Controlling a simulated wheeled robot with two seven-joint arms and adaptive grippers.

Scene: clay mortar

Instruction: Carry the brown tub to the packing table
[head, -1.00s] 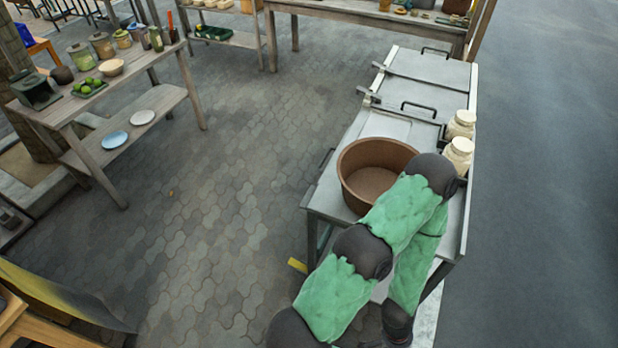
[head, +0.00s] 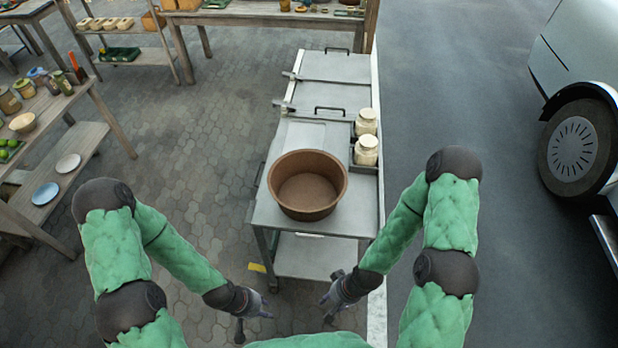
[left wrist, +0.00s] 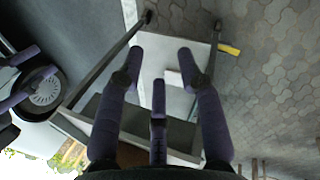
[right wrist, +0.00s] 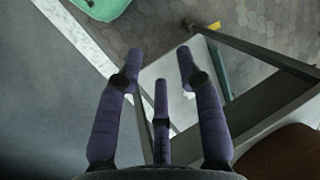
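The brown tub (head: 307,184) stands upright and empty on the near end of a grey metal worktable (head: 262,215). Its brown side also shows at the lower right of the right wrist view (right wrist: 285,150). My left gripper (head: 256,318) is in front of the table, left of the tub and apart from it. My right gripper (head: 335,303) is in front of the table, nearer me than the tub and apart from it. In the wrist views both the left fingers (left wrist: 160,62) and right fingers (right wrist: 160,60) are spread and empty. Which table is the packing table I cannot tell.
Two cream jars (head: 366,136) stand on the worktable's right edge, behind the tub. A wooden table (head: 110,135) with pots and plates is at left. A wooden bench (head: 250,18) is at the back. A vehicle wheel (head: 575,150) is at right.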

